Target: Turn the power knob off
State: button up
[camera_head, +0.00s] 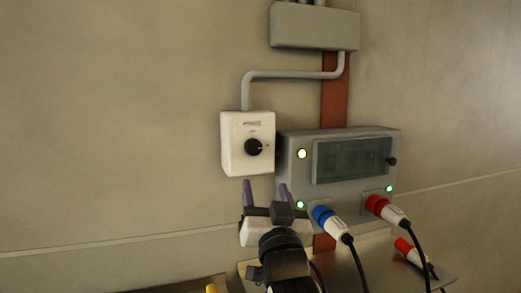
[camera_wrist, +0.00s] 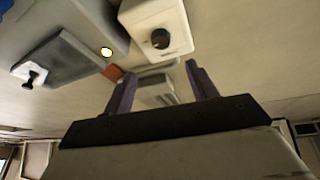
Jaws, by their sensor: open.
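The power knob (camera_head: 253,147) is a round black knob on the front of a small white switch box (camera_head: 233,160) on the wall. In the wrist view the knob (camera_wrist: 160,39) shows near the top, on the white box (camera_wrist: 178,14). My gripper (camera_head: 265,184) is below the white box in the head view, its two purple fingers pointing up. In the wrist view the fingers (camera_wrist: 160,78) are spread apart with nothing between them in their grip. The gripper appears apart from the knob. The marks around the knob are too small to read.
A grey power box (camera_head: 295,165) with a dark window and lit lamps is right of the white box. A blue plug (camera_head: 324,219) and red plug (camera_head: 381,206) with black cables hang below it. A grey conduit (camera_head: 290,75) runs above. The wall to the left is clear.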

aim_at(255, 149)
jog(key=p+x, duration=0.4)
jog(key=x, duration=0.9)
jog(key=shift+s+a+p, duration=0.1)
jog(key=shift+p, duration=0.2)
jog(key=shift+f, duration=0.1)
jog(key=c, duration=1)
